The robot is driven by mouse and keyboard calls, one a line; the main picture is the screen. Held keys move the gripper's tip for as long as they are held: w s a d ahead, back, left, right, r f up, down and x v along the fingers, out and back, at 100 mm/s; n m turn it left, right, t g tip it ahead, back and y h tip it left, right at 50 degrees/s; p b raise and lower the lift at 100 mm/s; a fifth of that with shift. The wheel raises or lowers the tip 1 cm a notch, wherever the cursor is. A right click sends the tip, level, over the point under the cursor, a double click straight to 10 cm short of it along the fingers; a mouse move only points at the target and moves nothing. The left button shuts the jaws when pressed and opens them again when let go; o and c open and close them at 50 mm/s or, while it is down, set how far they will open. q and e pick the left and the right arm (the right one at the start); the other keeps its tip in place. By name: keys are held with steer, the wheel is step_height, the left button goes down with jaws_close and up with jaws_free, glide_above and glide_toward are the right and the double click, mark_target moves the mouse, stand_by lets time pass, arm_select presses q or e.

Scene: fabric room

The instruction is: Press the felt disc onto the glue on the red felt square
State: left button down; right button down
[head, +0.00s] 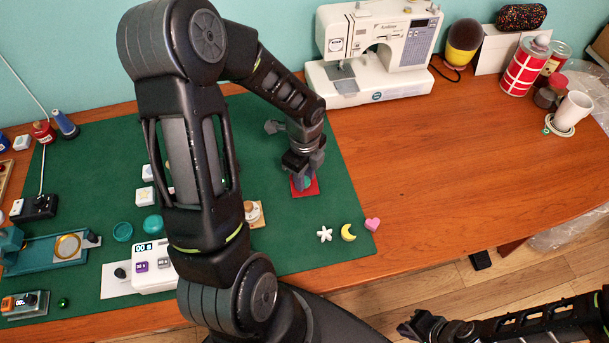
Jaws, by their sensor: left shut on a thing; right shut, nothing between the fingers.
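The red felt square (311,190) lies on the green mat right below my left gripper (300,172). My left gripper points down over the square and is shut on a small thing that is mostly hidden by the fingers. A small bluish-green patch, likely the felt disc (308,182), shows at the fingertips over the red square. I cannot tell whether the disc touches the square, and no glue can be made out. My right gripper (408,328) is low at the bottom right, away from the table, shut and empty.
A white sewing machine (370,50) stands behind. The right tabletop is mostly clear.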

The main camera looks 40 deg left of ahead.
arm_select(q)
steer(key=c, duration=1)
jaws_free()
step_height(320, 180, up, 8)
steer(key=shift+f, duration=0.1)
steer(key=shift+f, duration=0.1)
